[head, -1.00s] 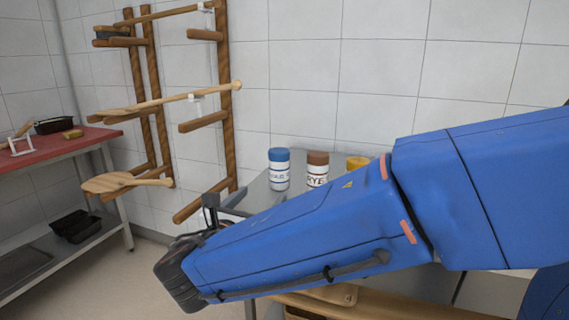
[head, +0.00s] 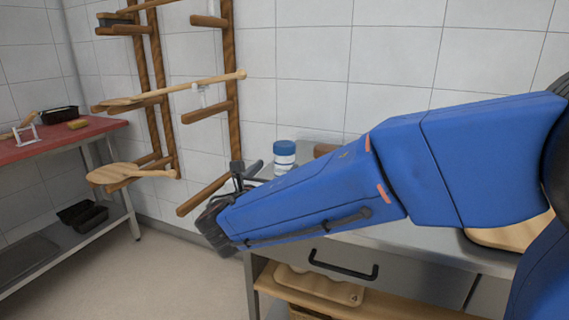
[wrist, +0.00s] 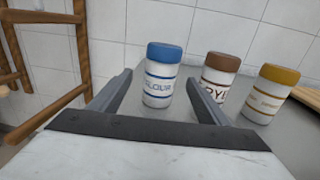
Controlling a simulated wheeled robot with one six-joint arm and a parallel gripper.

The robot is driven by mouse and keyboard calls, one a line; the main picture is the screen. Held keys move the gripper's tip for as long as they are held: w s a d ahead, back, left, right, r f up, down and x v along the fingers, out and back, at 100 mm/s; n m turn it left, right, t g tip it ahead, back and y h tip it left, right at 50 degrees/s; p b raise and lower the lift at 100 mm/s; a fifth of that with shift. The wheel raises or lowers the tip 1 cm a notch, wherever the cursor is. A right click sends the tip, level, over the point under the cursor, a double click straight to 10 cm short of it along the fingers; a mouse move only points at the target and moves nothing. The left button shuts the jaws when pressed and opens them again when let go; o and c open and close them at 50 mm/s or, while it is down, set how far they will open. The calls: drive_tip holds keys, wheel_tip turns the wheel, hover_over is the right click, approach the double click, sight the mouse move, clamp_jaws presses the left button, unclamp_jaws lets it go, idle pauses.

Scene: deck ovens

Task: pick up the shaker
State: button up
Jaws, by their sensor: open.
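A white shaker with a blue lid and blue "FLOUR" label (wrist: 158,82) stands upright on the counter. In the wrist view it appears between and beyond the fingers of my gripper (wrist: 159,78), which is open and empty. A brown-lidded "RYE" shaker (wrist: 215,78) stands to its right, partly hidden by the right finger. A yellow-lidded shaker (wrist: 268,95) stands further right. In the head view the blue-lidded shaker (head: 284,153) shows above my arm. Only a little of the brown lid (head: 325,149) shows there; my arm hides the yellow-lidded shaker.
The tiled wall (head: 390,60) rises close behind the shakers. A wooden rack (head: 228,80) with long peels is left of the counter. A red-topped table (head: 70,140) stands at far left.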

sight(284, 158)
drive_tip(key=shift+x, duration=3.85)
drive_tip(key=shift+d+r, duration=0.1)
drive_tip(key=c, duration=1.3)
wheel_tip(284, 158, up, 10)
